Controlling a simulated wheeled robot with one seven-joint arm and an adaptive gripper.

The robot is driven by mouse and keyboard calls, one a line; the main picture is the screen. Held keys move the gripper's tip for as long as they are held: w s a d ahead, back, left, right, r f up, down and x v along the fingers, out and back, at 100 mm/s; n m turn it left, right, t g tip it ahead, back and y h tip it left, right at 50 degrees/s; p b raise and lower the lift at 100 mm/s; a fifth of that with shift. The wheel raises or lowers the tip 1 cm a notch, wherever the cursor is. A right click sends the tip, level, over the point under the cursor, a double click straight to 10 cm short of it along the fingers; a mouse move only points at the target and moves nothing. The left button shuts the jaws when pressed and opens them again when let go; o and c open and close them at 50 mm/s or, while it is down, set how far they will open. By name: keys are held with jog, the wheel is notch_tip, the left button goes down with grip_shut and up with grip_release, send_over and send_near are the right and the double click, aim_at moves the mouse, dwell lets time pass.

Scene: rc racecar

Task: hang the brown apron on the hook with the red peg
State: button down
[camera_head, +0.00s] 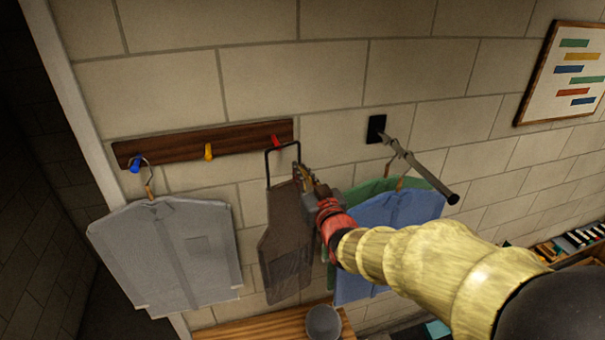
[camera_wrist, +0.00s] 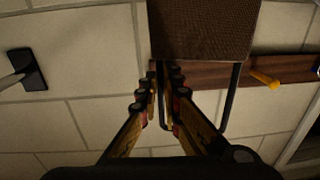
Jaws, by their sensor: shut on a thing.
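The brown apron (camera_head: 284,245) hangs down below the rail in the head view, with a stiff black neck loop (camera_head: 268,165) above it. In the wrist view the apron (camera_wrist: 203,30) fills the top middle. My gripper (camera_head: 303,178) is shut on the apron at its upper right, near the foot of the loop. The fingers also show in the wrist view (camera_wrist: 165,88). The red peg (camera_head: 276,140) is at the right end of the dark wood rail. The loop's top bar lies close at the red peg; whether it is over the peg I cannot tell.
The rail (camera_head: 180,148) also bears a yellow peg (camera_head: 208,151) and a blue peg (camera_head: 135,164). A grey shirt (camera_head: 170,255) hangs at the blue peg. A metal rod (camera_head: 425,175) juts from the wall at right, with blue (camera_head: 400,215) and green garments below. A grey bucket (camera_head: 323,321) stands underneath.

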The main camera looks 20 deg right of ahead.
jog(key=shift+w+f+p, duration=0.1)
jog(key=shift+w+f, duration=0.25)
jog(key=shift+w, duration=1.3)
jog(key=shift+w+f+p, duration=0.1)
jog(key=shift+w+f, duration=0.2)
jog(key=shift+w, duration=1.35)
jog(key=shift+w+f+p, duration=0.1)
jog(key=shift+w+f, duration=0.25)
jog(key=shift+w, duration=1.3)
jog(key=c, duration=1.9)
grip_release()
jog(key=shift+f, duration=0.1)
jog(key=shift+f, duration=0.1)
